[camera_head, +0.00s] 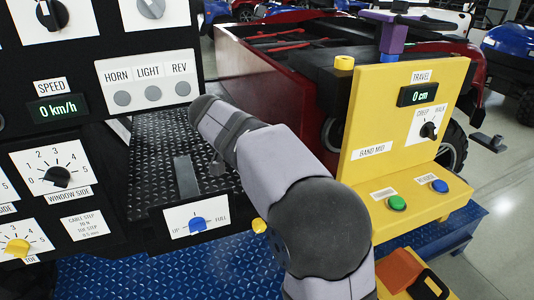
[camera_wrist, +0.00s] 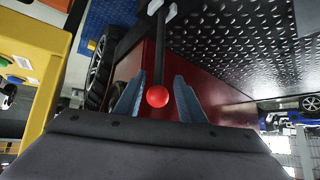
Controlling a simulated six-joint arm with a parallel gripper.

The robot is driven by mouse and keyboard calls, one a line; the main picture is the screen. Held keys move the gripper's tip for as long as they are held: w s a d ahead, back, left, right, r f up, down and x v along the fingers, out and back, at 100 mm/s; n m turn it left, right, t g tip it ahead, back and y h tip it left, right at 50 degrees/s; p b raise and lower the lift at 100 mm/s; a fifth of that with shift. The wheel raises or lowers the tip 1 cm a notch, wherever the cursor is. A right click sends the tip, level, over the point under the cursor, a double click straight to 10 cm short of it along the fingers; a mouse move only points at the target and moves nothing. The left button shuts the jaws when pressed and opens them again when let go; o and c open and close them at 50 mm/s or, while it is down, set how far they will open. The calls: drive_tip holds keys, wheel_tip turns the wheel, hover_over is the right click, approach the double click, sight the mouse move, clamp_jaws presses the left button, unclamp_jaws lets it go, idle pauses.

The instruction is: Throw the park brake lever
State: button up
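In the wrist view a black lever rod with a red ball knob (camera_wrist: 157,97) hangs from a light grey mount (camera_wrist: 162,8) at the top. I take it as the park brake lever; no label on it is readable. My gripper (camera_wrist: 159,75) shows two blue-grey fingers, one on each side of the rod and ball. The fingers are apart, with a visible gap to the ball on both sides. How deep the ball sits between them is hard to tell. In the head view my arm crosses the middle, and neither the fingers nor the red knob shows.
A yellow panel (camera_head: 400,130) with a dial and buttons stands right of my arm. A black control panel (camera_head: 55,145) stands at the left. A red vehicle body (camera_head: 265,75) lies behind. Black tread plate (camera_wrist: 245,45) borders the lever at right in the wrist view.

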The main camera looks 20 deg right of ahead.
drive_tip(key=v, duration=0.4)
drive_tip(key=shift+a+r, duration=0.15)
drive_tip(key=shift+r, duration=0.1)
drive_tip(key=s+a+f+n+g+y, duration=0.35)
drive_tip(key=s+f+n, duration=0.25)
drive_tip(key=s+f, duration=0.75)
drive_tip(key=s+a+f+n+g+y, duration=0.25)
drive_tip(key=s+f+n+y, duration=0.2)
drive_tip(key=s+f, duration=0.9)
wheel_tip(320, 180, up, 15)
drive_tip(key=n+p, duration=0.1)
drive_tip(key=p, duration=1.5)
drive_tip(key=shift+a+t+h, duration=0.2)
drive_tip(key=shift+t+h, duration=0.1)
drive_tip(key=shift+h, duration=0.1)
